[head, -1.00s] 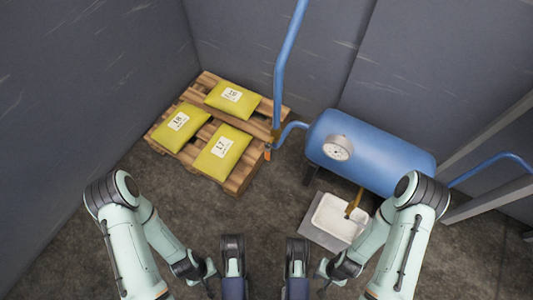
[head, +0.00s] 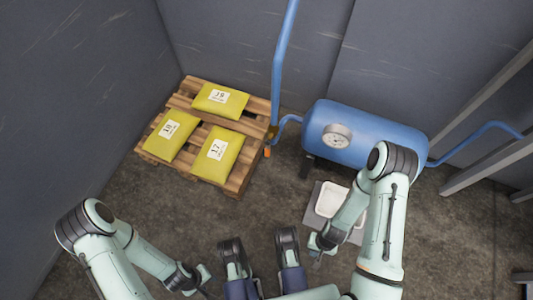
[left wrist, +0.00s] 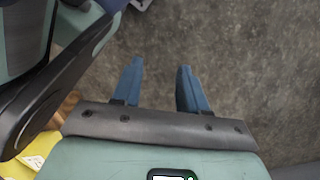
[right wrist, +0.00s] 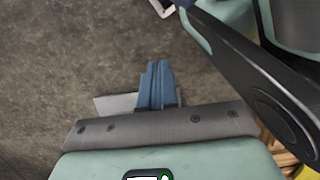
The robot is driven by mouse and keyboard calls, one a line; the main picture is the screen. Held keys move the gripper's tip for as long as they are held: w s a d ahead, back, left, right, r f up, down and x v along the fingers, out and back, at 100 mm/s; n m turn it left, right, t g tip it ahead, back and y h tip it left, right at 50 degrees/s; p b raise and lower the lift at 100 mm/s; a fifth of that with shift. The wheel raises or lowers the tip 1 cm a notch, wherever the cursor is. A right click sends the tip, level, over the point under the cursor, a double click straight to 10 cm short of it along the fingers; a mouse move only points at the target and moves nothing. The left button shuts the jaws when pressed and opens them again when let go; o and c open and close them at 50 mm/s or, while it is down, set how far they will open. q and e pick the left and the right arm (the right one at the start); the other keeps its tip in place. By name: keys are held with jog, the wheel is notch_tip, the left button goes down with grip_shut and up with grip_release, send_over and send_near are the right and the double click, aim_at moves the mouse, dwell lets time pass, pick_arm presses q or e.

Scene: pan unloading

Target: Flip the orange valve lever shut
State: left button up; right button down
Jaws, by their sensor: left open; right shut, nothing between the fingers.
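The orange valve lever (head: 267,152) shows small in the head view, pointing down beside a brass-coloured valve fitting (head: 272,132) at the foot of the upright blue pipe. My left gripper (head: 207,286) is low in the head view, well short of the lever. The left wrist view shows its two blue fingers (left wrist: 158,84) apart with only floor between them. My right gripper (head: 315,258) is low and right of the lever, far from it. Its fingers (right wrist: 158,72) are together and empty in the right wrist view. Neither wrist view shows the lever.
A wooden pallet (head: 180,100) with yellow numbered bags (head: 218,150) stands left of the valve. A blue tank (head: 370,134) with a gauge (head: 337,136) stands to its right, with a white tray (head: 331,190) in front. Bare floor lies between my arms and the valve.

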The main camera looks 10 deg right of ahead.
aim_at(267, 149)
pick_arm(q)
jog(key=w+d+r+m+t+p, duration=0.1)
jog(key=w+d+r+t+p, duration=0.2)
jog(key=w+r+p, duration=0.4)
notch_tip(267, 149, up, 5)
jog(key=shift+w+d+f+p, duration=0.1)
jog(key=shift+w+d+p, duration=0.2)
jog(key=shift+w+d, duration=0.35)
pick_arm(e)
jog(key=w+d+r+t+y, duration=0.1)
jog(key=w+r+t+y, duration=0.1)
jog(key=w+r, duration=0.4)
jog(key=w+d+r+t+y, duration=0.1)
jog(key=w+r, duration=0.4)
jog(key=w, duration=0.8)
jog(key=w+d+r+t+y, duration=0.1)
jog(key=w+r+t, duration=0.3)
jog(key=w, duration=0.6)
notch_tip(267, 149, up, 3)
jog(key=shift+w+d+f+m+y, duration=0.25)
jog(key=shift+m+y, duration=0.15)
jog(key=shift+y, duration=0.4)
